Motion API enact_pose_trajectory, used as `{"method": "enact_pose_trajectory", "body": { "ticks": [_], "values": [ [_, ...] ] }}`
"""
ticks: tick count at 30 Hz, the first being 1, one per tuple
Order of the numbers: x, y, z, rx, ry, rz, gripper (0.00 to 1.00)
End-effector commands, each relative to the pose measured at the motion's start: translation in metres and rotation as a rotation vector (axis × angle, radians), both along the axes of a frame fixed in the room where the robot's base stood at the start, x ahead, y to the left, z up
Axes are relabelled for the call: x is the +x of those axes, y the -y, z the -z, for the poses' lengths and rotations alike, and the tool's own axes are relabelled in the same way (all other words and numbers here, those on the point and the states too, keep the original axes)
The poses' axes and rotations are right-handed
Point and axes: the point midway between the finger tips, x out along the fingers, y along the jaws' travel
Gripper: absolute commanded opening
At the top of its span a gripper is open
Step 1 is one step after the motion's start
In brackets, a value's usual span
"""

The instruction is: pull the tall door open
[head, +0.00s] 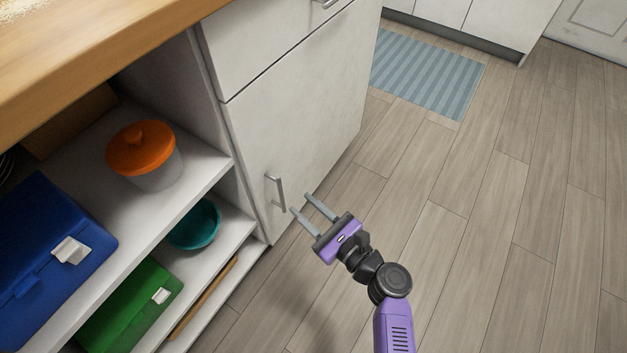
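The tall door (300,130) is a white cabinet front below a drawer, right of the open shelves, and it appears closed. Its metal bar handle (276,194) stands upright near the door's lower left edge. My gripper (299,203), purple with two grey fingers, is open and empty. Its fingers point up and left toward the handle, just right of it in the picture. No contact with the handle shows, and the exact depth gap is hard to tell.
Open shelves at left hold an orange-lidded jar (146,158), a blue box (45,255), a green box (130,305) and a teal bowl (194,224). A wooden counter (90,50) overhangs them. A striped blue rug (425,75) lies beyond. The wooden floor (480,220) at right is clear.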

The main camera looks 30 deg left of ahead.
Motion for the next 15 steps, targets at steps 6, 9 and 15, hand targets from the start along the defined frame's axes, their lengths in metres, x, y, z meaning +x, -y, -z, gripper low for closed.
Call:
{"method": "enact_pose_trajectory", "body": {
  "ticks": [6, 9, 15],
  "values": [
    [-0.012, -0.006, -0.009, 0.087, -0.14, -0.049, 0.32],
    [-0.01, -0.013, -0.007, 0.087, -0.144, -0.049, 0.32],
    [-0.002, -0.042, -0.006, 0.086, -0.141, -0.049, 0.32]
  ]
}}
